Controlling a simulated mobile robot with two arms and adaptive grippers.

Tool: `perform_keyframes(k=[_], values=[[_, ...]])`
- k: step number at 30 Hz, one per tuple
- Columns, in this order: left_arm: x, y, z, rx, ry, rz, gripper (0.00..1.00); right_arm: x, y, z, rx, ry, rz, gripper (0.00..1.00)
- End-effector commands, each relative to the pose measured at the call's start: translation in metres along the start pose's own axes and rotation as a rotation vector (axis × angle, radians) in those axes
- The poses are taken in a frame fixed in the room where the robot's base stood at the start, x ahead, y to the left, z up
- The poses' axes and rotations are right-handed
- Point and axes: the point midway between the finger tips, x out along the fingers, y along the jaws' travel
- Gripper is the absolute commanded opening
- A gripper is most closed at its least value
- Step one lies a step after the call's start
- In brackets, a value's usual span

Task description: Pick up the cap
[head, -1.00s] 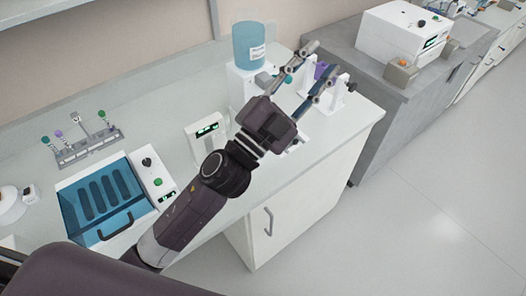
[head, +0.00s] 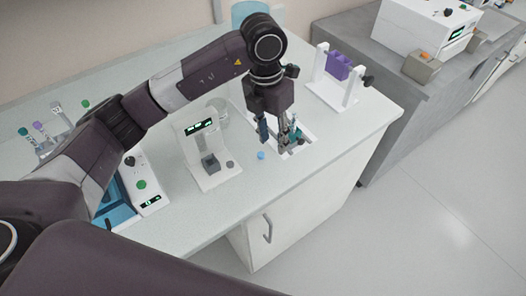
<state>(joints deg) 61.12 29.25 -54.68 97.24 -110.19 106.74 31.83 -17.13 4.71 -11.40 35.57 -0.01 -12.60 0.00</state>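A small blue cap (head: 261,155) lies on the pale bench top, left of and a little in front of my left gripper. My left gripper (head: 274,140) points down over the bench with its fingers apart. It is close to the cap but does not appear to hold it. A small teal-topped item (head: 297,132) shows beside the right finger, partly hidden by the gripper; I cannot tell if they touch. My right gripper is not in view.
A white device with a green display (head: 201,128) stands left of the gripper, with a clear beaker (head: 219,110) behind it. A white stand with a purple holder (head: 338,66) is at the back right. The bench's front right area is clear.

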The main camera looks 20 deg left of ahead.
Motion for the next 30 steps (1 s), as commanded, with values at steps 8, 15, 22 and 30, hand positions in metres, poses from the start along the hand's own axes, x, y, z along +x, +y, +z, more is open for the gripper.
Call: perform_keyframes(k=[8,15,22,30], values=[[0.008,0.031,-0.008,-0.039,0.040,0.100,0.35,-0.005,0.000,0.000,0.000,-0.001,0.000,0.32],[0.033,0.035,-0.012,-0.037,0.041,0.097,0.35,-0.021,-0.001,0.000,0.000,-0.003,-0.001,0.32],[0.064,0.040,-0.012,-0.038,0.037,0.097,0.35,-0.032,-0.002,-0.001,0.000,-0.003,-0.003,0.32],[0.070,0.040,-0.012,-0.035,0.035,0.097,0.35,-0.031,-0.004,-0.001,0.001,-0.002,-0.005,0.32]])
